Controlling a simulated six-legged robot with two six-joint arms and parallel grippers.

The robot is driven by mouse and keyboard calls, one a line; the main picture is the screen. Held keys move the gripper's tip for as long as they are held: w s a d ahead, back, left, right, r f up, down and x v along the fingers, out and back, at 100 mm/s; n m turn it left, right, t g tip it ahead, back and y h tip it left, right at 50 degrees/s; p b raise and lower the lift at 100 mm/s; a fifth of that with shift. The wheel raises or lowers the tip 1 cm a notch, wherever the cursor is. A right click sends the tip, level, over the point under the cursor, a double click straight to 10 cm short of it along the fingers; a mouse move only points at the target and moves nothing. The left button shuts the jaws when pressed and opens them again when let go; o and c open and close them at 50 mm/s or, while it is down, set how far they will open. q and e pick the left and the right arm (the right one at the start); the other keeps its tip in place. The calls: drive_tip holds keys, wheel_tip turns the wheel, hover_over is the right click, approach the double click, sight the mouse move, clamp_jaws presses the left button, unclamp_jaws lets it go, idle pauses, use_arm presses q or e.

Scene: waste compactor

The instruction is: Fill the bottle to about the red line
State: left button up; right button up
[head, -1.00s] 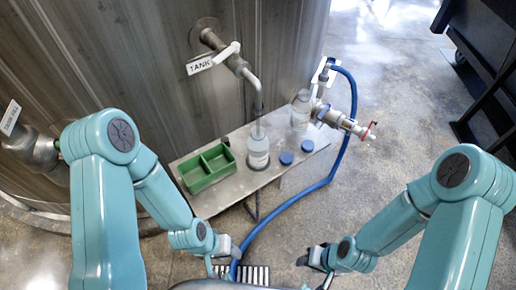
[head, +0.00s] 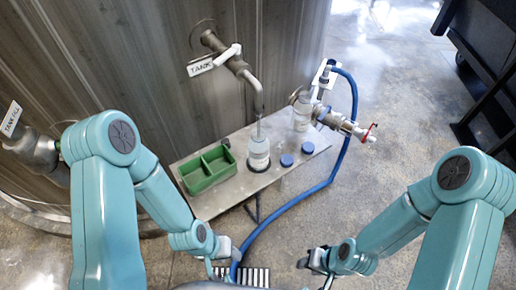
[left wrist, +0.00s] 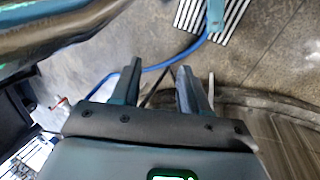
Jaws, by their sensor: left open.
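A clear bottle (head: 258,155) with a pale label stands upright on a dark round base on the metal shelf (head: 228,196), under the spout of the tank tap (head: 257,95). The tap has a white lever (head: 228,52) and a TANK tag. A second clear bottle (head: 301,115) stands further right, near the blue hose. I cannot make out a red line or the liquid level. My left gripper (head: 226,252) is low in front of the shelf, away from the bottles; its fingers (left wrist: 160,85) are apart and empty. My right gripper (head: 308,260) is low at right, its fingers unclear.
A green two-compartment tray (head: 184,177) sits on the shelf's left. Two blue caps (head: 286,160) lie right of the bottle. A striped grate (head: 254,275) is on the floor. Open floor lies at right.

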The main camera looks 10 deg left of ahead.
use_arm(q)
drive_tip(key=m+t+h+b, duration=0.45)
drive_tip(key=m+t, duration=0.25)
drive_tip(key=t, duration=0.9)
approach(234, 50)
drive_tip(key=shift+y, duration=0.35)
drive_tip(key=p+x, duration=0.2)
drive_tip(key=x, duration=0.5)
drive_tip(key=shift+a+f+p, duration=0.15)
drive_tip(key=shift+p, duration=0.2)
clamp_jaws()
